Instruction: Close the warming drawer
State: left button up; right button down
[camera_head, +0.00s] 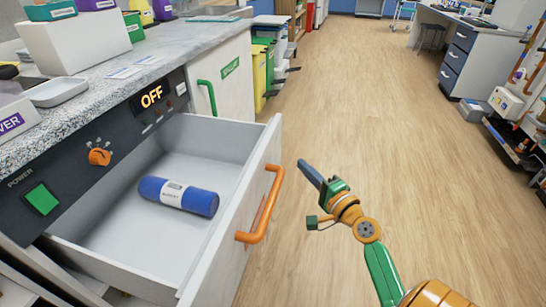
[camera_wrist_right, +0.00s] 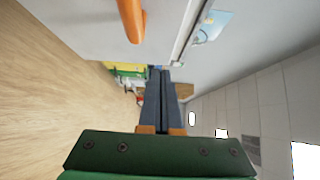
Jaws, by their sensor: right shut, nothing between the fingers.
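The warming drawer (camera_head: 100,256) is pulled open at the lower left in the head view, below a dark control panel (camera_head: 100,160) showing "OFF". Its white front carries an orange handle (camera_head: 264,208). A blue cylinder with a white label (camera_head: 178,196) lies inside the drawer. My right gripper (camera_head: 303,164) is shut and empty, to the right of the drawer front and apart from the handle. In the right wrist view the gripper's closed fingers (camera_wrist_right: 160,72) show, with the orange handle (camera_wrist_right: 132,18) above them. My left gripper is not in view.
A granite counter (camera_head: 180,52) with bins and a white tray (camera_head: 58,92) runs above the drawer. A white cabinet with a green handle (camera_head: 208,96) stands beyond it. Wooden floor (camera_head: 350,110) is clear to the right. A desk (camera_head: 470,50) stands far right.

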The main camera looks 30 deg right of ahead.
send_near(271, 147)
jog(key=w+d, duration=0.3)
jog(key=w+a, duration=0.2)
jog(key=shift+w+a+r+p, duration=0.1)
jog(key=shift+w+r+p, duration=0.05)
jog(key=shift+w+p, duration=0.2)
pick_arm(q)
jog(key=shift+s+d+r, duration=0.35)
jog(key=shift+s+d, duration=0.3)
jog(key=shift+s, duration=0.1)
pick_arm(e)
jog(key=shift+w, duration=0.1)
jog(key=shift+a, duration=0.1)
